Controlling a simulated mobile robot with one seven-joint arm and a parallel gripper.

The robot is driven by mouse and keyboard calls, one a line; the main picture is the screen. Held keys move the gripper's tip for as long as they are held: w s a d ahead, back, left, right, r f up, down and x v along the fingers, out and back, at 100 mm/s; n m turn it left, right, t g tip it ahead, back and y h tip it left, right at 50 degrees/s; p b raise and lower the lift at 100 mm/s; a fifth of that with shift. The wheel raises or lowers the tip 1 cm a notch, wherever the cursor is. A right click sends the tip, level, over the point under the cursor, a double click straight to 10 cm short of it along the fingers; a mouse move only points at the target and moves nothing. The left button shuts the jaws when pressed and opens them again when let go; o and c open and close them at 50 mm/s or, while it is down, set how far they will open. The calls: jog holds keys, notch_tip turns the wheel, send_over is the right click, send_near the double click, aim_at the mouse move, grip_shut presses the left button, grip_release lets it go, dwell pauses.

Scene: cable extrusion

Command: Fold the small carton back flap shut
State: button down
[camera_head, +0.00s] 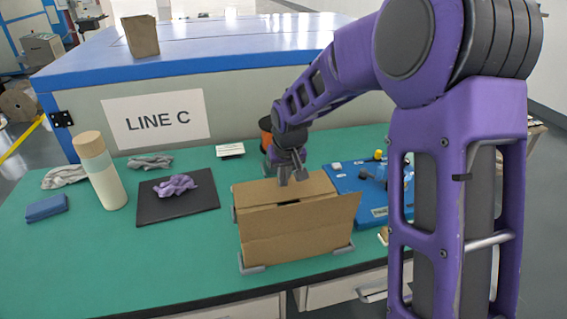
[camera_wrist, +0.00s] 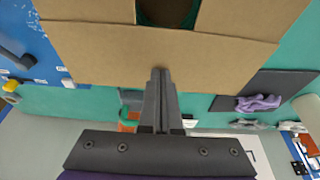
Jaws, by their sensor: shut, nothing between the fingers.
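The small brown carton (camera_head: 295,243) stands on the green table. Its front flap (camera_head: 300,215) tilts up and out towards the head camera. The back flap (camera_wrist: 110,55) spans the carton's width in the wrist view; its exact angle is hard to tell. Two side flaps lie inward past it, with a dark green opening (camera_wrist: 168,12) between them. My gripper (camera_head: 292,182) is over the carton's rear part, pointing down. In the wrist view my gripper (camera_wrist: 160,72) is shut and empty, its tips overlapping the back flap's outer edge; contact is unclear.
Grey corner brackets (camera_head: 250,266) hold the carton's base. A blue tray (camera_head: 345,180) with small parts lies close on the right. A black mat (camera_head: 160,208) with a purple cloth (camera_head: 176,185) and a bottle (camera_head: 103,175) are on the left. An orange-black object (camera_head: 265,128) stands behind.

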jog(key=shift+s+d+f, duration=0.1)
jog(key=shift+s+f, duration=0.1)
jog(key=shift+f, duration=0.3)
jog(key=shift+s+d+f, duration=0.1)
jog(key=shift+s+f, duration=0.1)
jog(key=shift+f, duration=0.25)
jog(key=shift+r, duration=0.1)
notch_tip(320, 180, up, 10)
jog(key=p, duration=0.7)
jog(key=shift+w+a, duration=0.15)
jog(key=shift+w, duration=0.2)
jog(key=shift+r, duration=0.1)
